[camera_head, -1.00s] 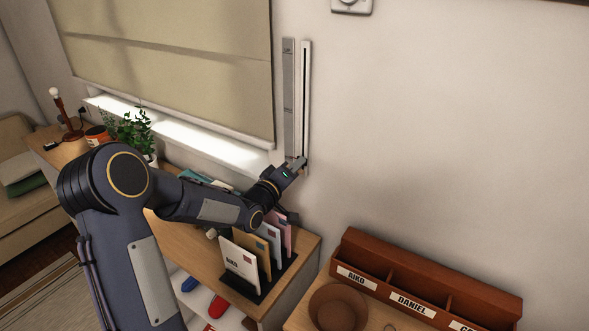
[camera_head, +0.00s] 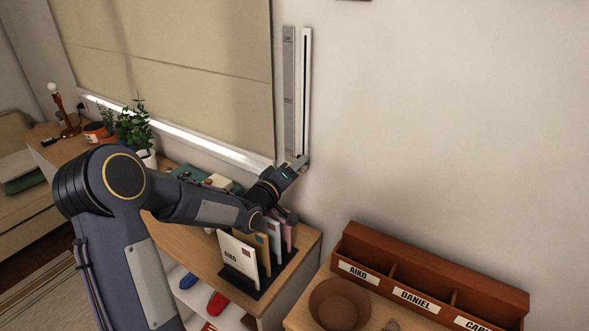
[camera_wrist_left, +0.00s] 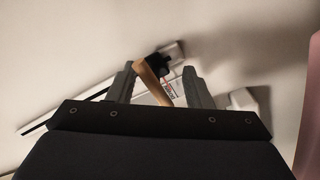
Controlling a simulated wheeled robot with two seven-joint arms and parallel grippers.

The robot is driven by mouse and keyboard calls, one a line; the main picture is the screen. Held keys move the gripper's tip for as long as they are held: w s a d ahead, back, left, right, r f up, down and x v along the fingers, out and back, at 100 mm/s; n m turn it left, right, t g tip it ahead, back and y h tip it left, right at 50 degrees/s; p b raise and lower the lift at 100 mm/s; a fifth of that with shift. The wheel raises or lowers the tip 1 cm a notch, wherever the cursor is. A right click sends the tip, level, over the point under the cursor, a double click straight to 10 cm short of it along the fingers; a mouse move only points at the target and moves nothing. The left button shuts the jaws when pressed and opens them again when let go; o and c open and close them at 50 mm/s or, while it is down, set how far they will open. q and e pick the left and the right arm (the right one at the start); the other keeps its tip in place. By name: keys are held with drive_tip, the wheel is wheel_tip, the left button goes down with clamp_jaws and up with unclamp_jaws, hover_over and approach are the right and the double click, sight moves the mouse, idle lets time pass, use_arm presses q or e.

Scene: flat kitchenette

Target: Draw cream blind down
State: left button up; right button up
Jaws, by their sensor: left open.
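The cream blind (camera_head: 175,70) hangs over the window at the left, its lower edge just above the sill, with a narrow bright strip below. Right of it on the wall are a grey scale strip (camera_head: 289,90) and a white slotted track (camera_head: 306,85). My left gripper (camera_head: 300,163) is at the track's lower end. In the left wrist view my gripper (camera_wrist_left: 160,80) is open, with a wooden handle (camera_wrist_left: 152,82) between its fingers. A black slider block (camera_wrist_left: 160,64) sits at the handle's far end, on the track. My right gripper is out of view.
Below my left wrist, a letter rack with envelopes (camera_head: 240,255) stands on a wooden cabinet (camera_head: 305,240). A brown name-labelled organiser (camera_head: 430,275) and a round bowl (camera_head: 340,302) are at the lower right. Potted plants (camera_head: 135,128) stand left.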

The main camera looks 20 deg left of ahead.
use_arm(q)
drive_tip(key=s+a+b, duration=0.1)
drive_tip(key=s, duration=0.6)
drive_tip(key=shift+s+b, duration=0.25)
drive_tip(key=shift+b, duration=0.15)
drive_tip(key=s+m+g+y, duration=0.1)
drive_tip(key=s+g, duration=0.1)
drive_tip(key=s, duration=0.1)
drive_tip(key=s+d+m+g, duration=0.1)
drive_tip(key=s, duration=0.3)
drive_tip(key=s+d+m+g+y, duration=0.1)
drive_tip(key=s+g, duration=0.1)
drive_tip(key=s, duration=0.1)
drive_tip(key=shift+s+d+g+y, duration=0.1)
drive_tip(key=shift+s+g+y, duration=0.1)
drive_tip(key=shift+g+y, duration=0.1)
drive_tip(key=s+d+f+m+g+h, duration=0.2)
drive_tip(key=s+d+g, duration=0.1)
drive_tip(key=s, duration=0.7)
drive_tip(key=s+d+f+m+g+h, duration=0.1)
drive_tip(key=s+d, duration=0.4)
drive_tip(key=s, duration=0.5)
drive_tip(key=f+m+g, duration=0.1)
drive_tip(key=m+g, duration=0.1)
drive_tip(key=shift+d+f+g+h, duration=0.15)
drive_tip(key=shift+f+g+h, duration=0.15)
drive_tip(key=shift+h, duration=0.1)
